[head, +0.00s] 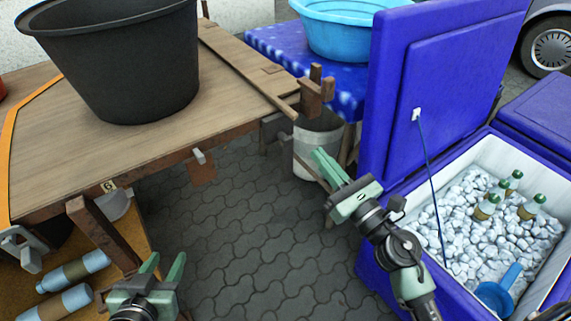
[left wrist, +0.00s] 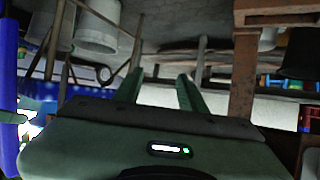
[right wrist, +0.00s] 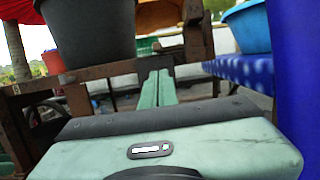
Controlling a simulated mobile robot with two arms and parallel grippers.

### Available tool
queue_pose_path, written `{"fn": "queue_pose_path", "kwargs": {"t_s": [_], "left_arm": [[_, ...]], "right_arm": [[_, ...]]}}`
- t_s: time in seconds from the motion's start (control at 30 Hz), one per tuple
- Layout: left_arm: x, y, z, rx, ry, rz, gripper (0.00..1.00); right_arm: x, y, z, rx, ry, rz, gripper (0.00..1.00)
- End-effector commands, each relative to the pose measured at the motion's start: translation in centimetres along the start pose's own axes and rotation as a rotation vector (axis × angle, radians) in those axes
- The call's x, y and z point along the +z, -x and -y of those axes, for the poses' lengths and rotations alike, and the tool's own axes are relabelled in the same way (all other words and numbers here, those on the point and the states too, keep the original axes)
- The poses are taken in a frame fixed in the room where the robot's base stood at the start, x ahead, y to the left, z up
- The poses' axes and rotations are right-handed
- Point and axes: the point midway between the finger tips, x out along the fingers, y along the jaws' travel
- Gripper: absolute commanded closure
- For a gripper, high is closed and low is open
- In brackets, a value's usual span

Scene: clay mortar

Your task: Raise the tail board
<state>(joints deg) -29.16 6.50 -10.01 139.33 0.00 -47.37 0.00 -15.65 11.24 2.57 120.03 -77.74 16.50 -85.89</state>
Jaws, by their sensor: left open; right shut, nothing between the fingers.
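A wooden cart bed (head: 150,145) fills the upper left of the head view. A long narrow plank (head: 245,62) runs along its right side, ending near a short wooden post (head: 316,92). I cannot tell for sure which board is the tail board. A rusty bracket (head: 202,168) hangs below the near edge. My left gripper (head: 163,265) is open and empty, low in front of the cart; its fingers also show in the left wrist view (left wrist: 160,88). My right gripper (head: 324,160) is shut and empty, beyond the bed's near right corner; it shows in the right wrist view (right wrist: 157,78).
A large black tub (head: 120,60) stands on the bed. A blue cooler (head: 440,180) with its lid up, holding ice and bottles, stands close to my right arm. A white bucket (head: 315,145) and a blue-covered table (head: 340,80) are behind. Paving (head: 250,240) is clear between.

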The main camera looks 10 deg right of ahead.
Motion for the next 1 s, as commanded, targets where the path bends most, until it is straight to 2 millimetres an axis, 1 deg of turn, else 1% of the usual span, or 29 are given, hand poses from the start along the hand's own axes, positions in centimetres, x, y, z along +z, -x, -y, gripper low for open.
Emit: {"fn": "queue_pose_path", "kwargs": {"t_s": [0.07, 0.17, 0.27, 0.37, 0.5, 0.7, 0.83, 1.0], "left_arm": [[-0.3, 0.4, 0.0, -0.001, 0.0, -0.007, 0.59], [0.1, 0.7, 0.1, -0.003, 0.0, 0.026, 0.59], [1.4, 1.1, 0.3, -0.007, 0.001, 0.095, 0.59], [3.2, 1.8, 0.6, -0.013, 0.002, 0.19, 0.59], [6.0, 3.1, 0.9, -0.021, 0.004, 0.331, 0.59], [9.2, 5.2, 1.3, -0.03, 0.009, 0.5, 0.59], [10.5, 6.3, 1.4, -0.034, 0.011, 0.572, 0.59], [11.3, 7.0, 1.5, -0.036, 0.012, 0.615, 0.59]], "right_arm": [[0.1, -0.2, 0.5, -0.009, 0.014, 0.006, 1.0], [0.3, -0.8, 0.6, -0.01, 0.017, 0.007, 1.0], [0.4, -1.7, 0.5, -0.009, 0.014, 0.007, 1.0], [0.5, -3.0, 0.5, -0.008, 0.016, 0.007, 1.0], [0.4, -5.0, 0.5, -0.009, 0.014, 0.006, 1.0], [0.4, -7.8, 0.5, -0.009, 0.013, 0.007, 1.0], [0.3, -9.2, 0.5, -0.009, 0.013, 0.006, 1.0], [0.2, -10.1, 0.5, -0.009, 0.013, 0.005, 1.0]]}}
